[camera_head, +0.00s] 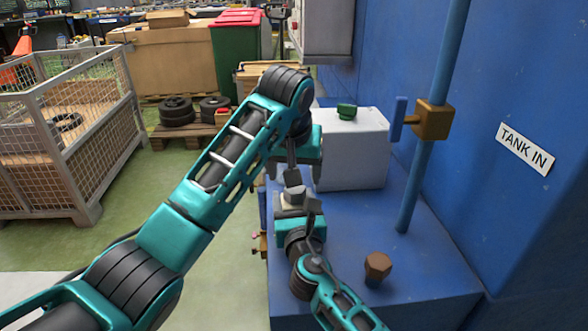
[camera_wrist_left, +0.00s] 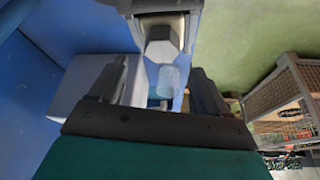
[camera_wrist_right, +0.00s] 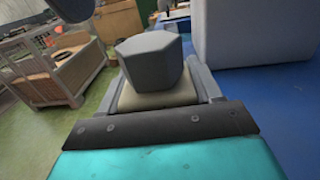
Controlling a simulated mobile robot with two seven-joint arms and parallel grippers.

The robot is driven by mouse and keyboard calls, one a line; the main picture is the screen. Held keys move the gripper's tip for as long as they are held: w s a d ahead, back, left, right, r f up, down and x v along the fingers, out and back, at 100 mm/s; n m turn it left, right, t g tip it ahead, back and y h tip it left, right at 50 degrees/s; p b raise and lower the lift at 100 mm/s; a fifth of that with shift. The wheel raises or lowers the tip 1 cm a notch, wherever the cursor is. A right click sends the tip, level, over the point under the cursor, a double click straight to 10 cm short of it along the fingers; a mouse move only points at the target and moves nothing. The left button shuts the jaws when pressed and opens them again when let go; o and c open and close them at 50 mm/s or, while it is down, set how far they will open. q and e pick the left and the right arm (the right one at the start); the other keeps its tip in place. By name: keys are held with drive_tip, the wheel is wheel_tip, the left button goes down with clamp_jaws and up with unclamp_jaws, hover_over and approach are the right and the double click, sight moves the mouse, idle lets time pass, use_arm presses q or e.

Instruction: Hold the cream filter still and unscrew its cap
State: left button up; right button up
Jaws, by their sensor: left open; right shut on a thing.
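The cream filter (camera_wrist_right: 155,98) is between the fingers of my right gripper (camera_wrist_right: 157,92), which is shut on it. Its grey six-sided cap (camera_wrist_right: 152,60) sits on top, above those fingers. In the head view the cap (camera_head: 294,194) is small and partly covered by my grippers. My left gripper (camera_head: 291,178) is just above and behind the cap there, fingers downward. In the left wrist view my left gripper (camera_wrist_left: 158,76) is open, with the cap (camera_wrist_left: 163,45) beyond its fingertips, not between them. The filter's lower part is hidden by my right gripper.
A pale box (camera_head: 350,160) with a green knob (camera_head: 347,111) stands close by on the blue base (camera_head: 350,225). A brown bolt (camera_head: 377,268) is on the base. A blue pipe (camera_head: 424,170) with a brown valve (camera_head: 431,120) rises at right. A mesh crate (camera_head: 70,140) stands left.

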sight(295, 189)
use_arm(q)
drive_tip(key=m+h, duration=0.1)
drive_tip(key=m, duration=0.1)
drive_tip(key=shift+a+m, duration=0.1)
drive_tip(key=shift+m, duration=0.3)
drive_tip(key=shift+f, duration=0.15)
drive_tip(key=shift+f, duration=1.85)
drive_tip(key=shift+c, duration=0.2)
drive_tip(key=c, duration=1.3)
drive_tip(key=n, duration=0.2)
drive_tip(key=n+y, duration=0.2)
drive_tip(key=n, duration=0.1)
drive_tip(key=shift+d+n, duration=0.25)
drive_tip(key=shift+n, duration=0.05)
